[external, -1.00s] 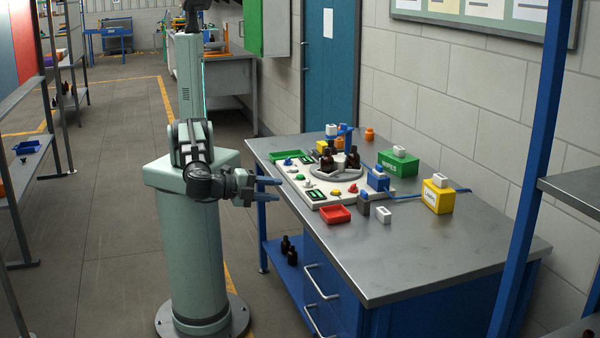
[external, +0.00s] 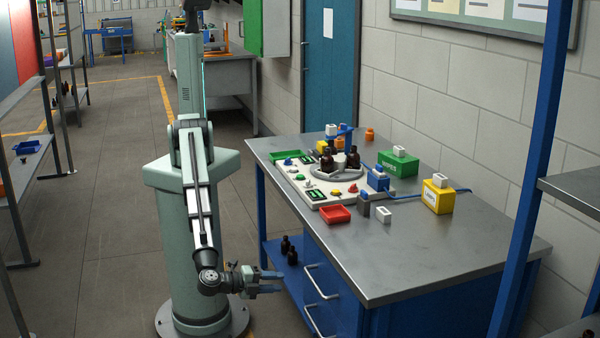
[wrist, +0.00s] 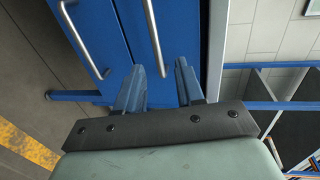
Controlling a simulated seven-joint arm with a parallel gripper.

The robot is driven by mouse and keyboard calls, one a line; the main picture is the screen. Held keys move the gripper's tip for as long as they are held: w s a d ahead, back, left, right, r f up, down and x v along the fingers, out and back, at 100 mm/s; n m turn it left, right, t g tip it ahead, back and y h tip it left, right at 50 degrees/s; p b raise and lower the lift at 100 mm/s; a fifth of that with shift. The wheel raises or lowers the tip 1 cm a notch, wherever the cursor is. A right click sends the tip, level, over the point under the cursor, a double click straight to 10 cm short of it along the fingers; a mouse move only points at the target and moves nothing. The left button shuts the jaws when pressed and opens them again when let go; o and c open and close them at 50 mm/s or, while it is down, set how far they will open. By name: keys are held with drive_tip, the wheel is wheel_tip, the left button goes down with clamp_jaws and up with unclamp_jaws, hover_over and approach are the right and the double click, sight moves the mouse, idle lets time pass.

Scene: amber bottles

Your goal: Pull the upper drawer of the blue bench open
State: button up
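The blue bench (external: 440,240) has a grey metal top and blue drawers at its front left. The upper drawer (external: 328,268) appears shut, with a pale bar handle (external: 320,283). In the wrist view, turned sideways, the upper handle (wrist: 154,35) lies nearer the bench top's edge, and the lower handle (wrist: 82,40) is to its left. My gripper (external: 281,281) is open and empty, to the left of the upper handle and apart from it in the external view. In the wrist view my gripper (wrist: 160,75) has its fingers on either side of the upper handle's near end.
Dark bottles (external: 289,250) stand on the low blue shelf beside the drawers. The bench top holds a white board (external: 330,190) with bottles, a red tray (external: 335,214) and a yellow box (external: 438,198). The floor left of the bench is open.

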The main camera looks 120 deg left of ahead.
sight(315, 281)
drive_tip(key=x, duration=1.4)
drive_tip(key=shift+s+f, duration=0.1)
drive_tip(key=shift+f, duration=0.25)
clamp_jaws()
